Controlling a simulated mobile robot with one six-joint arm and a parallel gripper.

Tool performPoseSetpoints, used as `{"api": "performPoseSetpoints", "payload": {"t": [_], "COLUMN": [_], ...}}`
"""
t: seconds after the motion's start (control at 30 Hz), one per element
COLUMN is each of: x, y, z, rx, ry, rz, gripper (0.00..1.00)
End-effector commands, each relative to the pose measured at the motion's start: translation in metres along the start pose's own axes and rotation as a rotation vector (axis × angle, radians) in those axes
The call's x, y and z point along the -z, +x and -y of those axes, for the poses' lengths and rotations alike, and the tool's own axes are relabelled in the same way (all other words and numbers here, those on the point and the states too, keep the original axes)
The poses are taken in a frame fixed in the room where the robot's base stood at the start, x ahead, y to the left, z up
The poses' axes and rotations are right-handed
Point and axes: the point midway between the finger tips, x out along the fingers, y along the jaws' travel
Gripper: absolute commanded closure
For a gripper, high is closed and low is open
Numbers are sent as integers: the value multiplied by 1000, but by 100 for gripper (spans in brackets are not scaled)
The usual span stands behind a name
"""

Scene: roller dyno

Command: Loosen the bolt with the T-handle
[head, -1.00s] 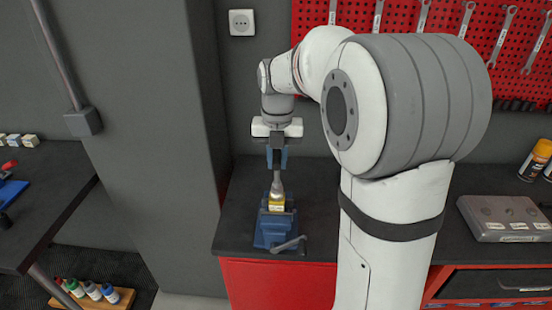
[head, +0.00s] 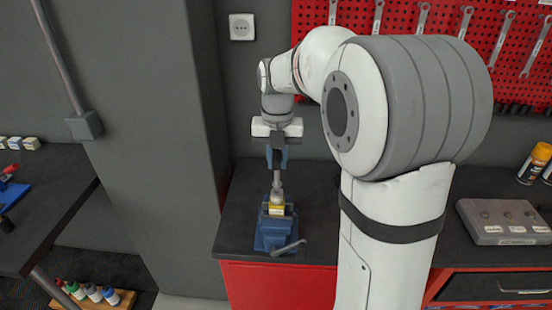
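A blue vise (head: 272,235) stands on the dark bench top at the left end of the red cabinet. It holds a small yellow block (head: 276,209) in its jaws. A grey upright piece (head: 277,184), which looks like the T-handle, stands over the block. The bolt cannot be made out. My gripper (head: 277,167) points down right above the grey piece, with its blue fingers at or around its top. The view is too small to tell whether the fingers are closed on it.
A grey lever (head: 288,247) sticks out at the vise's front. A grey box with knobs (head: 502,222) and an orange-capped can (head: 535,162) stand on the bench at right. A grey pillar rises left of the vise. Wrenches hang on the red pegboard behind.

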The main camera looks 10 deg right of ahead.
Motion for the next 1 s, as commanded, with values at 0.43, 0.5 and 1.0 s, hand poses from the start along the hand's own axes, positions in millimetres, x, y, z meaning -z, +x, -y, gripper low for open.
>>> {"api": "performPoseSetpoints", "payload": {"t": [0.43, 0.5, 1.0], "x": [0, 0, 0], "y": [-31, -35, -41], "z": [0, 0, 0], "rx": [-1, 0, 0], "ry": [0, 0, 0], "rz": [2, 2, 1], "gripper": [100, 100, 100]}}
